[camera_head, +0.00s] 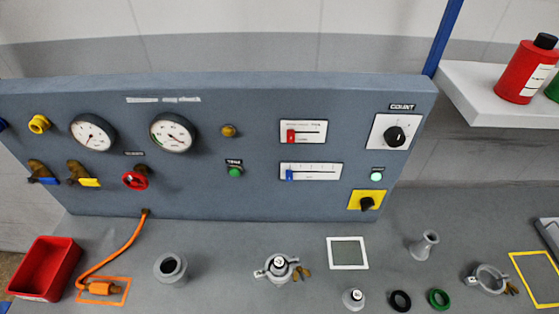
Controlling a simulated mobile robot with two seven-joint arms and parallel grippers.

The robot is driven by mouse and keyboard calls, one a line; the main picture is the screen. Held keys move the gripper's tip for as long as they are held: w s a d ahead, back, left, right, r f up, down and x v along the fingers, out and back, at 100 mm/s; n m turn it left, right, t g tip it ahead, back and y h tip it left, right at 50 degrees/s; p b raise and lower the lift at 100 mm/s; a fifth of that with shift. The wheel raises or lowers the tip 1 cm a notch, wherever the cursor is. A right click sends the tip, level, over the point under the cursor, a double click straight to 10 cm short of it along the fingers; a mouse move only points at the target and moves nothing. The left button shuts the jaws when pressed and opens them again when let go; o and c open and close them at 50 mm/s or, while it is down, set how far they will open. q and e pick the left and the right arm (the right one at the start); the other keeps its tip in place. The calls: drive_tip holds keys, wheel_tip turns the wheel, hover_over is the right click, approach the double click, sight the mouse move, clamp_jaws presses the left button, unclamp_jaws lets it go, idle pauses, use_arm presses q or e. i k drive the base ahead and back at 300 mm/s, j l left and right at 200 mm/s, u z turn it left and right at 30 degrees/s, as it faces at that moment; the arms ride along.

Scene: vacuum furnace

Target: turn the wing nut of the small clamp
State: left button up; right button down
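Two grey metal ring clamps are on the grey bench. The middle clamp (261,273) sits around a small fitting (279,262), and its brass wing nut (303,273) sticks out on the right side. The other clamp (472,281) lies at the right with an empty ring, and its brass wing nut (511,289) points to the lower right. The rings look close in size, so I cannot tell for certain which is the small clamp. Neither of my grippers is in view.
A panel (225,190) with gauges, switches and sliders stands behind. A red bin (45,268), orange plug (103,289), grey cylinder (171,268), small fitting (353,299), black ring (400,301), green ring (439,299) and flared tube (424,245) surround the clamps. Bench between cylinder and middle clamp is clear.

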sight(299, 269)
drive_tip(key=k+l, duration=0.15)
drive_tip(key=l+u, duration=0.4)
drive_tip(key=u, duration=0.15)
drive_tip(key=i+l+u, duration=0.15)
drive_tip(key=l+u, duration=0.25)
drive_tip(key=i+l+u, duration=0.1)
drive_tip(key=l+u, duration=0.7)
